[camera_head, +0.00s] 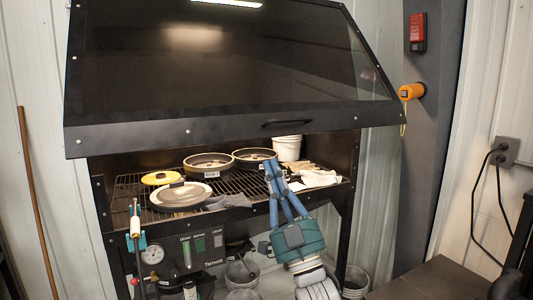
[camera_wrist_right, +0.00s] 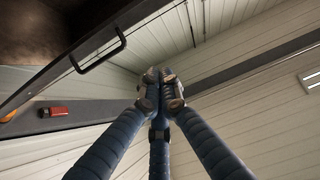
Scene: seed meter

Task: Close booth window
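The booth window (camera_head: 230,70) is a dark framed glass panel, tilted up and raised over the open front of the booth. Its black handle (camera_head: 287,122) is on the lower frame bar, right of centre. The handle also shows at upper left in the right wrist view (camera_wrist_right: 98,52). My right gripper (camera_head: 272,168) is in front of the booth opening, below the handle and apart from it. In the right wrist view its blue fingers meet at the tips (camera_wrist_right: 160,88), with nothing seen between them. My left gripper is not in view.
Inside the booth, a wire rack (camera_head: 126,190) holds round pans (camera_head: 208,164), a yellow-lidded dish (camera_head: 161,178), a white bucket (camera_head: 287,148) and cloths. A gauge (camera_head: 153,254) and controls are below. An orange device (camera_head: 411,92) and red box (camera_head: 417,32) are on the right post.

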